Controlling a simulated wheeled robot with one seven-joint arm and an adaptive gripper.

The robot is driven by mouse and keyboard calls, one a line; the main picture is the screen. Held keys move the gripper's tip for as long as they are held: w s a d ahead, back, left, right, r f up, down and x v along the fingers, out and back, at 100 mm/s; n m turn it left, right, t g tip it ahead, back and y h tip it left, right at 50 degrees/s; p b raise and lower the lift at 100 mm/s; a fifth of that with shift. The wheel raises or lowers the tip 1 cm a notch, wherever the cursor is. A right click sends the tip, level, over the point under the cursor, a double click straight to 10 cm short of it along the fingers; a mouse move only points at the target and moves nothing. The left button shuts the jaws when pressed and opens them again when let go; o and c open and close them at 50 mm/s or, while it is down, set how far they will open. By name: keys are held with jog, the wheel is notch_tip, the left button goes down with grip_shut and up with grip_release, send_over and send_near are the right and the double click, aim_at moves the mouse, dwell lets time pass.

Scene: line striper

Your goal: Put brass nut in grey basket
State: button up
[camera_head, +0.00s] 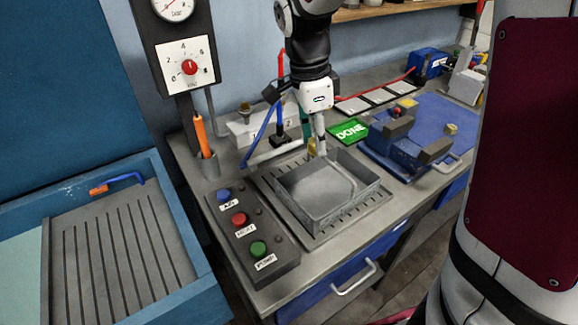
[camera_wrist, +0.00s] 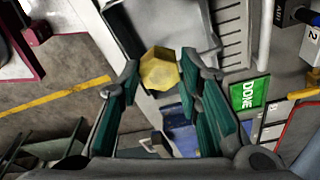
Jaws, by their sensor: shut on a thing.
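My gripper (camera_head: 318,150) is shut on the brass nut (camera_wrist: 160,72), a faceted yellow piece held between the fingertips in the wrist view. In the head view the nut (camera_head: 311,147) shows only as a small yellow patch beside the fingers. The grey basket (camera_head: 324,219) is an open rectangular tray on a slotted grey plate. My gripper is at the basket's back side in the head view, seemingly above the rim; the exact height is hard to tell. The basket (camera_wrist: 185,22) is partly visible behind the nut in the wrist view.
A button box (camera_head: 262,240) stands left of the basket. A blue vise-like fixture (camera_head: 400,150) stands to the right, beside a blue mat (camera_head: 462,115) with a small yellow piece (camera_head: 450,129). A green DONE sign (camera_head: 348,130) lies behind the basket.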

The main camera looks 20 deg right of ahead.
aim_at(313, 202)
notch_tip(313, 202, down, 17)
jog(key=shift+r+b, duration=0.1)
jog(key=shift+b, duration=0.6)
jog(key=o, duration=1.2)
notch_tip(313, 202, up, 12)
jog(key=a+p, duration=0.1)
jog(key=a, duration=0.1)
jog(key=s+d+r+n+t+y, duration=0.1)
jog(key=s+r+n+t, duration=0.1)
jog(key=s+r+n, duration=0.4)
jog(key=s+d+r+n+t, duration=0.1)
jog(key=s+r+n+t, duration=0.2)
jog(key=s+r+n, duration=0.4)
jog(key=shift+s+n+y, duration=0.4)
jog(key=shift+s+n, duration=2.3)
jog(key=shift+s, duration=0.4)
